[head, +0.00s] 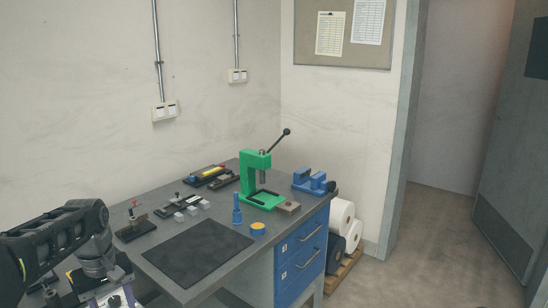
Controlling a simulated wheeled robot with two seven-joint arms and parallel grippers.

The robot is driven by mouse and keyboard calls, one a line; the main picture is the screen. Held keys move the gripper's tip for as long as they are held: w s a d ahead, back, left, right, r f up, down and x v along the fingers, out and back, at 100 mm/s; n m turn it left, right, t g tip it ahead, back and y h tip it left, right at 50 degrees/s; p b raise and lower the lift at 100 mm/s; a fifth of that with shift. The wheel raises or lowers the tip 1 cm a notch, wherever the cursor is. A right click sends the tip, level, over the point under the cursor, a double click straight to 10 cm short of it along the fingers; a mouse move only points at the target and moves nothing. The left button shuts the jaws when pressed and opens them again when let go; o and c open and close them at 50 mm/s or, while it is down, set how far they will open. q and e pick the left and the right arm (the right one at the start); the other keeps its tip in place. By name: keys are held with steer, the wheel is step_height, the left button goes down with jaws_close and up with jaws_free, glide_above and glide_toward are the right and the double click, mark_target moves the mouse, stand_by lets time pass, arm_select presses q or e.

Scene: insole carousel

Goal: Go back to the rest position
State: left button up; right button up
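My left arm (60,235) comes in from the left, bends at a dark joint and points down in front of the workbench's left end. Its end (112,292) is cut off by the bottom edge, and no fingertips show, so I cannot tell whether the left gripper is open or what it holds. My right arm and gripper are not in view. The grey workbench (215,292) carries a dark mat (197,252) with nothing on it.
A green press (253,178) with a black lever stands at the bench's back right, beside a blue vise (313,182). A blue bottle (237,210), a yellow-topped blue tin (257,229) and small fixtures (135,226) surround the mat. White rolls (341,215) stand right of the blue drawers (301,260). The floor at right is clear.

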arm_select(q)
steer(key=w+d+f+m+t, duration=0.4)
steer(key=w+d+f, duration=0.2)
steer(key=w+f, duration=0.25)
steer(key=s+d+f+m+h, duration=0.2)
steer(key=s+d+f, duration=0.1)
steer(key=d+f, duration=0.9)
steer(key=s+d+f+g, duration=0.1)
steer(key=s+d+f, duration=0.3)
steer(key=s, duration=0.5)
steer(key=s+d+f+g+h, duration=0.1)
steer(key=s+d+f, duration=0.2)
steer(key=s+f, duration=0.5)
steer(key=s+d+f+g+h, duration=0.1)
steer(key=s+d+f, duration=0.3)
steer(key=s, duration=0.5)
steer(key=shift+s+d+f+m+g, duration=0.3)
steer(key=shift+s+f+m+g, duration=0.1)
steer(key=shift+f, duration=0.5)
steer(key=shift+w, duration=0.1)
